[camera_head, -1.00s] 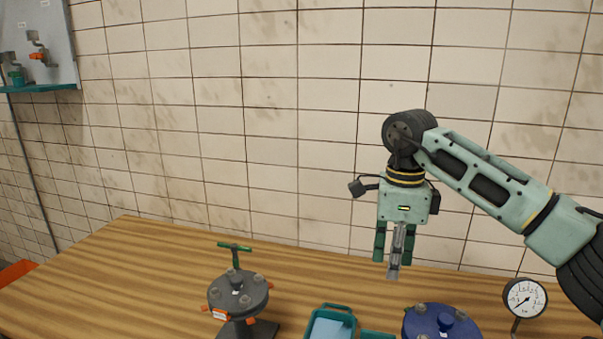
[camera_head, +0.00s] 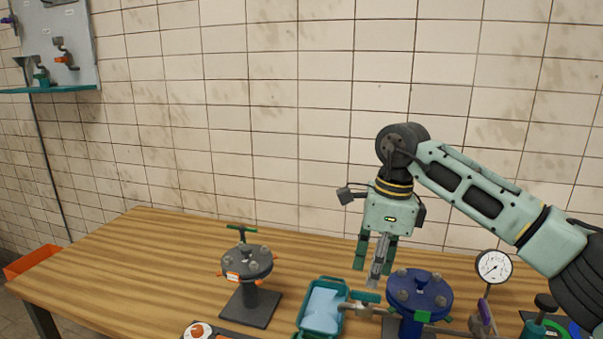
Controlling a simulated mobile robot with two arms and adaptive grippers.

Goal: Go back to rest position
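My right gripper (camera_head: 377,262) hangs fingers-down in front of the tiled wall, above the bench behind the blue flanged valve. Its two green fingers stand apart. A narrow grey piece (camera_head: 379,264) shows between them and reaches lower than their tips. I cannot tell whether it is part of the gripper or something held. My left gripper is out of view.
The wooden bench (camera_head: 130,265) carries a dark grey flanged valve (camera_head: 246,262), a teal tray (camera_head: 302,322), a blue flanged valve (camera_head: 418,292) and a pressure gauge (camera_head: 494,266). A panel with fittings (camera_head: 75,40) hangs at upper left. The bench's left part is clear.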

